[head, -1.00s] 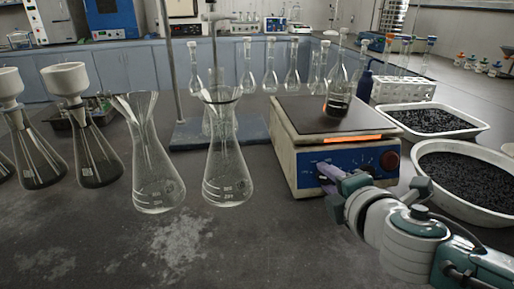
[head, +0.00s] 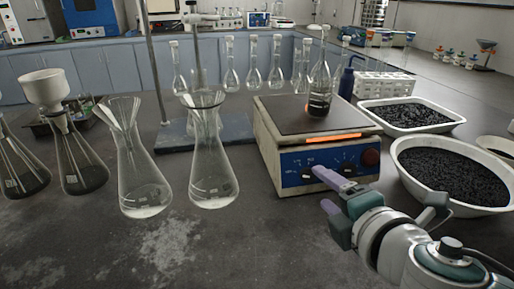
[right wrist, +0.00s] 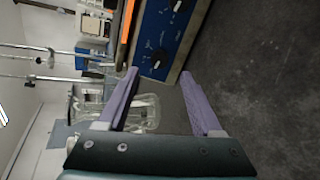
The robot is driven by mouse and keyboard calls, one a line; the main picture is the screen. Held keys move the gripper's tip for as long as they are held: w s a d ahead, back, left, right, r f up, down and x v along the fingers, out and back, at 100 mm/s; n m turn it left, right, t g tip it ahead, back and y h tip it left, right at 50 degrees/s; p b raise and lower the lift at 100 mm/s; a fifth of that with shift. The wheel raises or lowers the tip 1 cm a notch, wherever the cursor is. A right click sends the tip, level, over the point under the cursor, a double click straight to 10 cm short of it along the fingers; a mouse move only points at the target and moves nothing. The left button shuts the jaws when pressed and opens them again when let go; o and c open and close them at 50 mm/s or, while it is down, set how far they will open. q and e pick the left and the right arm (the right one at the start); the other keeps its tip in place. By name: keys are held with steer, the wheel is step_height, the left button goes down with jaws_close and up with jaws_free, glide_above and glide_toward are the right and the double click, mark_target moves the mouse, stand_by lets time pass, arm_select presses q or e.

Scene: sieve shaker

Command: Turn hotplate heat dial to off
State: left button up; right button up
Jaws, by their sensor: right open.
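The hotplate (head: 265,155) has a blue front panel with a dark left dial (head: 307,176) and a dark right dial (head: 350,170). A red knob (head: 371,158) sits at the panel's right end. I cannot read which dial is the heat dial. An orange glowing strip (head: 333,137) shows above the panel. My right gripper (head: 321,190) is open and empty, just in front of the panel. In the right wrist view, the left dial (right wrist: 156,60) lies beyond the gap between the purple fingers, apart from them. My left gripper is out of view.
A flask of dark liquid (head: 320,95) stands on the hotplate. A conical flask (head: 212,165) stands left of it. A round basin (head: 450,203) and a tray (head: 440,127) of black granules are at right. The front bench is mostly clear.

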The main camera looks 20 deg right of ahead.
steer(key=shift+v, duration=1.7)
